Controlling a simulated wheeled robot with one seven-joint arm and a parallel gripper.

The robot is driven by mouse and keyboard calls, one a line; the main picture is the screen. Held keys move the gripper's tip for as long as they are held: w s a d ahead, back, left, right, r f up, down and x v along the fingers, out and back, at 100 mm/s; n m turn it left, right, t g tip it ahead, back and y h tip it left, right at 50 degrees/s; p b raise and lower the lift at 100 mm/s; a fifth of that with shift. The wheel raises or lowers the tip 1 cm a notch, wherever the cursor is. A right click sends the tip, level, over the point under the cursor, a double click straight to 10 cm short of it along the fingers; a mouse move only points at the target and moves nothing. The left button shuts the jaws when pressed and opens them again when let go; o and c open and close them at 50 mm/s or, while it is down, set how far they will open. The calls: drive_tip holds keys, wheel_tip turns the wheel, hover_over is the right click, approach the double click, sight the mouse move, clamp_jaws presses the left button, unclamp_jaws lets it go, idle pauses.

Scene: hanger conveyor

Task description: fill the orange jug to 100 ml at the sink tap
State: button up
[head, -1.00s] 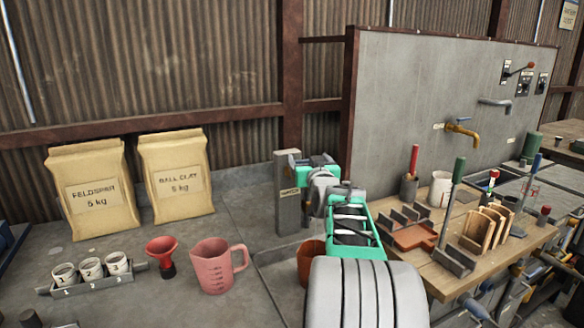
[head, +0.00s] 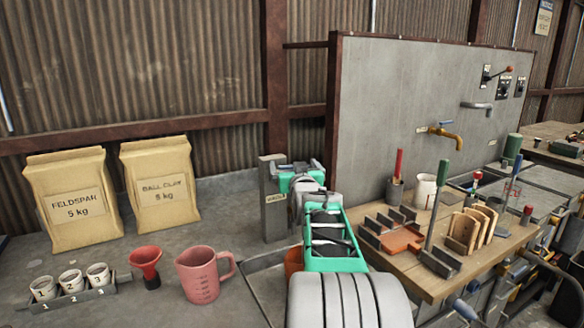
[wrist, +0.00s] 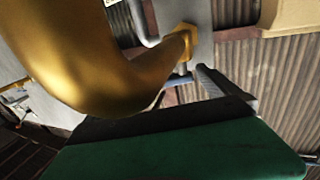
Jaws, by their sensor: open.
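An orange vessel (head: 293,262), which looks like the orange jug, shows as a small piece at the sink's edge; my arm hides most of it, including its contents. A grey post (head: 273,205) with a small label stands at the sink. My gripper (head: 302,172) is open beside the top of this post. The wrist view shows a curved brass tap (wrist: 85,50) very close, with a brass nut and a small blue part at its far end. A green-padded finger (wrist: 180,150) lies below it. The head view does not show this tap clearly behind my gripper.
A pink measuring jug (head: 203,275), a red funnel (head: 146,262) and numbered cups (head: 71,282) stand on the bench left of the sink. Two sacks (head: 68,200) lean behind. A wooden table (head: 425,285) with tools and a wall panel (head: 385,100) with another brass tap (head: 445,134) are right.

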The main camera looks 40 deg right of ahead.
drive_tip(key=b+v, duration=0.1)
drive_tip(key=v, duration=0.6)
drive_tip(key=shift+s, duration=0.25)
idle(7.0)
